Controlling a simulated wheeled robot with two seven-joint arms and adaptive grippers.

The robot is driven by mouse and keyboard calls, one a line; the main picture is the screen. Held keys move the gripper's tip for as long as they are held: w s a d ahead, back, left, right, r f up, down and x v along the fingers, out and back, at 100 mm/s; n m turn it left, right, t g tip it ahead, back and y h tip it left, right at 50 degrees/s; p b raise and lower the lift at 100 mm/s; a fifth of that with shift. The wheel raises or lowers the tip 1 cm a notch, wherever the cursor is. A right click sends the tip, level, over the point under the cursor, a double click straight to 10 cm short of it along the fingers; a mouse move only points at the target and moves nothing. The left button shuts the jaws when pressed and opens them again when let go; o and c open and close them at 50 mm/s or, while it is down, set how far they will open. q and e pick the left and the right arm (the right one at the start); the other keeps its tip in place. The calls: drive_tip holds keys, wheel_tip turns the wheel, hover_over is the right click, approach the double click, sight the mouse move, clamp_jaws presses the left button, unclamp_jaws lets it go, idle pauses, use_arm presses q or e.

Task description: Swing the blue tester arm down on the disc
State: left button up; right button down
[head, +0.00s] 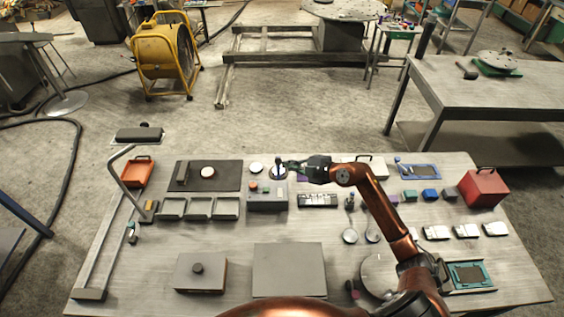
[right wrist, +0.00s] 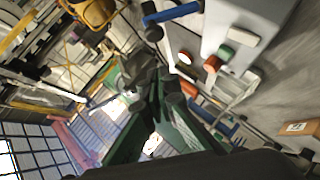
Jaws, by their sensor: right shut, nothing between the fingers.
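My right gripper (head: 285,165) reaches in from the right over the back middle of the table, shut and empty. In the right wrist view its fingers (right wrist: 152,80) are together. A blue bar with a dark knob (right wrist: 172,14), which looks like the tester arm, lies just beyond the fingertips. In the head view a small upright post on a round bluish base (head: 278,173) stands at the fingertips, partly covered by them. I cannot tell whether they touch. A white disc (head: 256,167) sits left of it. My left gripper is not in the head view.
A grey control box (head: 267,199) with coloured buttons stands just in front of the gripper. A dark board (head: 225,176) lies to the left, and a black keyed strip (head: 317,201) to the right. A red box (head: 484,188) stands at the right edge. A grey plate (head: 289,270) lies in front.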

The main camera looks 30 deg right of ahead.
sight(278, 169)
drive_tip(key=w+f, duration=0.4)
drive_tip(key=w, duration=0.1)
drive_tip(key=shift+w+b, duration=0.35)
